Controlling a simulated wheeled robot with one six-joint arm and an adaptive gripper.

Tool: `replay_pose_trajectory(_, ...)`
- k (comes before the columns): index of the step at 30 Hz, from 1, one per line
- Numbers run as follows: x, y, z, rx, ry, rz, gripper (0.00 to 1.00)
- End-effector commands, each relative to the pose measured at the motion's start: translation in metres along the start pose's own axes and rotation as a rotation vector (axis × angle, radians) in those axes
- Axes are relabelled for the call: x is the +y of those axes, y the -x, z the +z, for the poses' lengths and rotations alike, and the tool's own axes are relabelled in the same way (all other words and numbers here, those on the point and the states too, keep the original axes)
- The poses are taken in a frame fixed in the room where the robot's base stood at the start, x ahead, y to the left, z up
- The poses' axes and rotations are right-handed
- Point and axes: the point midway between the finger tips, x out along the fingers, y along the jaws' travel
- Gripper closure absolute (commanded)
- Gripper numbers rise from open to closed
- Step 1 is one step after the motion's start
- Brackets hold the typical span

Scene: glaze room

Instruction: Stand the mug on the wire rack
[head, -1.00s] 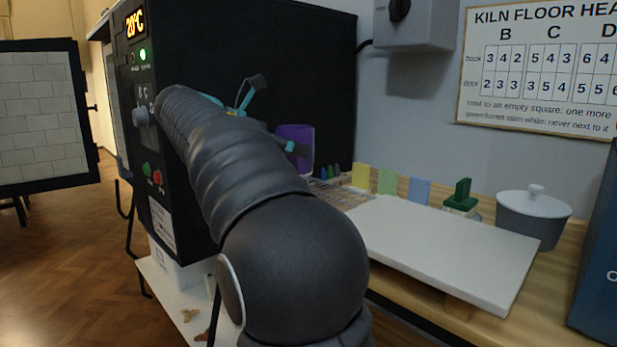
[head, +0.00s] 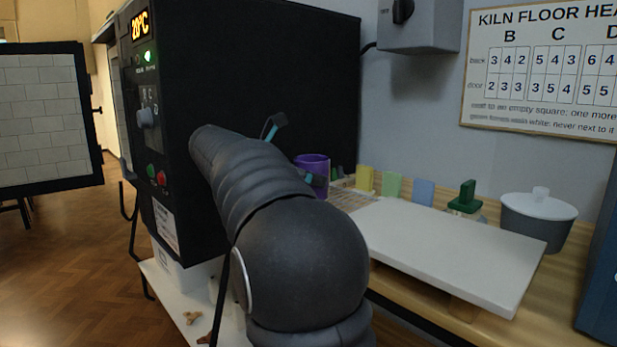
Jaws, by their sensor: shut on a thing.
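The purple mug (head: 318,164) shows just past my arm, near the middle of the head view. It looks upright, with its rim up, and my arm hides its lower left part. My gripper (head: 309,178) is mostly hidden behind my arm; a dark and teal part of it shows, shut on the mug. The wire rack (head: 352,199) lies on the wooden bench, right beside and below the mug in the picture. I cannot tell whether the mug's base touches the rack.
A white slab (head: 450,250) lies in front of the rack. Yellow, green and blue tiles (head: 393,186) stand behind it, with a green-handled item (head: 467,196) and a lidded grey pot (head: 538,217) farther right. The black kiln (head: 270,70) stands close on the left.

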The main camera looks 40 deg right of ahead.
Motion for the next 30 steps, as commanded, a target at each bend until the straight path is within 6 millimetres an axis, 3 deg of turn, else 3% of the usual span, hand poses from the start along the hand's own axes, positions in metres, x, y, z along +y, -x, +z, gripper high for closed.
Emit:
replay_pose_trajectory(4, 0.0, -0.001, -0.002, -0.001, 0.0, 0.0, 0.69)
replay_pose_trajectory(5, 0.0, -0.001, -0.003, 0.0, 0.0, 0.0, 0.2)
replay_pose_trajectory(7, 0.0, -0.001, -0.002, 0.0, 0.0, 0.0, 0.02)
replay_pose_trajectory(20, 0.0, 0.0, 0.001, 0.0, -0.001, 0.0, 0.0)
replay_pose_trajectory(26, 0.001, 0.028, 0.001, 0.0, 0.001, 0.005, 0.0)
replay_pose_trajectory(30, 0.001, 0.057, 0.001, 0.0, 0.001, 0.005, 0.0)
